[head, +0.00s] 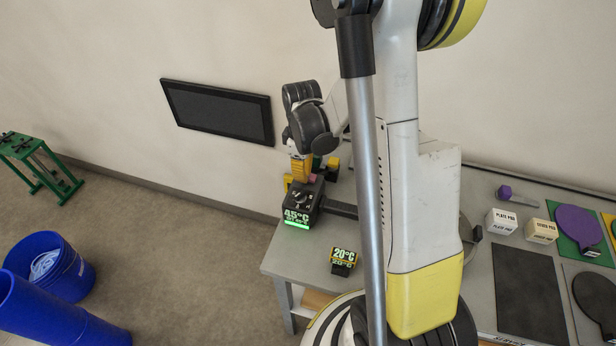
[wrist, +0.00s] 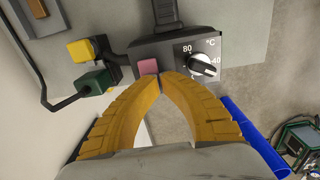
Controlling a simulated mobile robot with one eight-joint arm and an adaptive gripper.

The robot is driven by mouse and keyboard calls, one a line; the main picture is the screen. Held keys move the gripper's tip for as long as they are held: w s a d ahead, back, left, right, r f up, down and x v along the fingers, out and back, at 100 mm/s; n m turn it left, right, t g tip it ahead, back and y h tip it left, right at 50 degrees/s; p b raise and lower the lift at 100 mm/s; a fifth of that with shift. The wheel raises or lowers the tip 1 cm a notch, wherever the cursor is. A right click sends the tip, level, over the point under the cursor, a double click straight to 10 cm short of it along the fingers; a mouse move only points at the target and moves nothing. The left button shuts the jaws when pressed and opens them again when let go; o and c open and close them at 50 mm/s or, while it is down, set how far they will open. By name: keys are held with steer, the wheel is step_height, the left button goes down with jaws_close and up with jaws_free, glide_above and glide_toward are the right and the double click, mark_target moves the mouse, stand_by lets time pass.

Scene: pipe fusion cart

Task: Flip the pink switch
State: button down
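The pink switch (wrist: 148,66) is on a dark box (wrist: 178,49) with a temperature dial (wrist: 203,65) to its right in the wrist view. My gripper (wrist: 161,77) has its two yellow fingers brought together at the tips, with nothing seen between them. The tips are just below and right of the pink switch; I cannot tell whether they touch it. In the head view my gripper (head: 300,176) points down over the box (head: 301,204), whose green-lit display reads 45°C. A bit of pink (head: 312,178) shows beside the fingers there.
In the wrist view, a yellow block (wrist: 80,50) and a green block (wrist: 95,82) with a cable are left of the switch. A 20°C display (head: 344,257) stands on the grey table (head: 290,264). Blue bins (head: 60,300) and a green stand (head: 38,160) are on the floor.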

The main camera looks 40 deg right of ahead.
steer(key=shift+s+a+f+b, duration=0.15)
steer(key=shift+f+b, duration=0.25)
steer(key=shift+f, duration=0.25)
steer(key=shift+r+p, duration=0.7)
steer(key=shift+r, duration=0.2)
steer(key=r+p, duration=0.1)
steer(key=w+d+r+p, duration=0.1)
steer(key=r, duration=0.1)
steer(key=shift+w+d+r+p, duration=0.2)
steer(key=shift+d+p, duration=0.2)
steer(key=shift+r, duration=0.35)
steer(key=shift+s+a+r+p, duration=0.15)
steer(key=shift+a+r+p, duration=0.05)
steer(key=shift+r+p, duration=0.35)
steer(key=shift+f, duration=0.1)
steer(key=shift+s, duration=0.1)
